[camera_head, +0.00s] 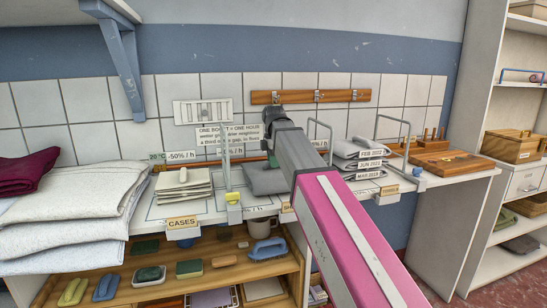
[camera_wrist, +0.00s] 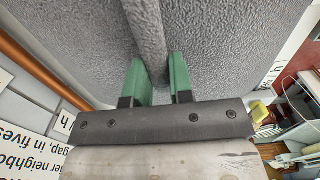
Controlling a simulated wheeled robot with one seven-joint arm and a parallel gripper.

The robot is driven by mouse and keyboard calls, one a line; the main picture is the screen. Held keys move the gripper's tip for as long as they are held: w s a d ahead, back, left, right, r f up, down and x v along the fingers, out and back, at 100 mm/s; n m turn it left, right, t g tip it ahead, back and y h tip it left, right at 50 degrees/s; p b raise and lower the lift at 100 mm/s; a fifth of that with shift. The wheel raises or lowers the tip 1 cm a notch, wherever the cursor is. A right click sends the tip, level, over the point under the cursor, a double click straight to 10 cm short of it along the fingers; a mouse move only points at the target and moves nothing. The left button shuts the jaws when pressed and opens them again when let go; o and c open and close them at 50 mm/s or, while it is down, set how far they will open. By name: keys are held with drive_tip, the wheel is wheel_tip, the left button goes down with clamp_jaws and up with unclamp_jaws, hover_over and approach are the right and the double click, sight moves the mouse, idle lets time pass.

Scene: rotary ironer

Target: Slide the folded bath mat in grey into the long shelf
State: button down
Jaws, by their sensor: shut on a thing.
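The folded grey bath mat (camera_wrist: 225,45) fills the upper part of the wrist view. The green fingers of my gripper (camera_wrist: 157,70) are shut on a ridge of it. In the head view a dark grey folded piece (camera_head: 262,181), which looks like this mat, shows at the counter between wire dividers, partly behind my arm. My fingers are hidden there, so I cannot tell whether the mat touches the counter. Which surface is the long shelf is not marked; a wooden shelf (camera_head: 205,278) with brushes and soaps runs below the counter.
Folded white cloths (camera_head: 183,184) lie left of the mat, behind the CASES label (camera_head: 182,222). A labelled grey stack (camera_head: 357,158) stands right, near wire dividers (camera_head: 392,128). Large white folded linens (camera_head: 70,215) fill the left. A tall shelf unit (camera_head: 470,130) stands right.

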drive_tip(key=shift+f, duration=0.65)
idle(0.5)
drive_tip(key=c, duration=0.9)
unclamp_jaws()
